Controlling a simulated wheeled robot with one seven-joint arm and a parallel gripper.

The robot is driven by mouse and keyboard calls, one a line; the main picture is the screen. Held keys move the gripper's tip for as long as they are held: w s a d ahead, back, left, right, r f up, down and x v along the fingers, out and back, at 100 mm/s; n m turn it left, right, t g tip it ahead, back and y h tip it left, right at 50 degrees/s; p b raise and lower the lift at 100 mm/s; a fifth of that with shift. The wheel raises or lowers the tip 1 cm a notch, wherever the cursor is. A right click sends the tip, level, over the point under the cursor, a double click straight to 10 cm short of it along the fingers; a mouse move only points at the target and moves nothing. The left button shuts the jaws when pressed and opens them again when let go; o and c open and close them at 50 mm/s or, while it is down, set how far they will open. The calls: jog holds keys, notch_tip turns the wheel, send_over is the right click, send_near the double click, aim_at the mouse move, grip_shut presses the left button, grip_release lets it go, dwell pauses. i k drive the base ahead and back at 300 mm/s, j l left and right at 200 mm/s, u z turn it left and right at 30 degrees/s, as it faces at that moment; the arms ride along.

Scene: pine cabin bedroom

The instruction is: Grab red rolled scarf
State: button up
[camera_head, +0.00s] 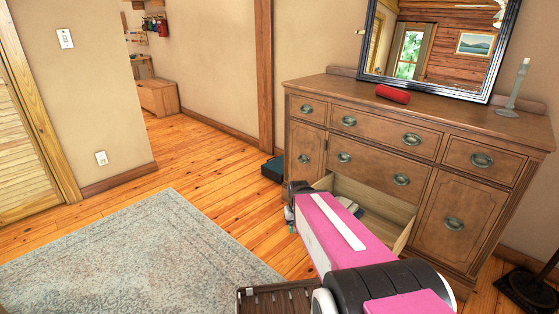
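The red rolled scarf (393,94) lies on top of the wooden dresser (463,121), near the left part of the mirror's lower edge. It is a short red roll lying on its side. My pink and white arm reaches forward from the bottom of the head view, low in front of the dresser. Its far end is beside the open lower drawer, well below and to the left of the scarf. My gripper's fingers cannot be made out there, so whether they are open or shut is hidden.
A lower middle drawer (376,205) stands pulled out, with some small items inside. A black-framed mirror (488,72) and a candlestick (515,88) stand on the dresser. A dark box (272,169) sits on the floor left of it. The rug (130,255) and the wooden floor at left are clear.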

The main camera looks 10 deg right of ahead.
aim_at(401, 97)
jog(key=z, duration=0.65)
jog(key=l, duration=0.2)
jog(key=k+z, duration=0.05)
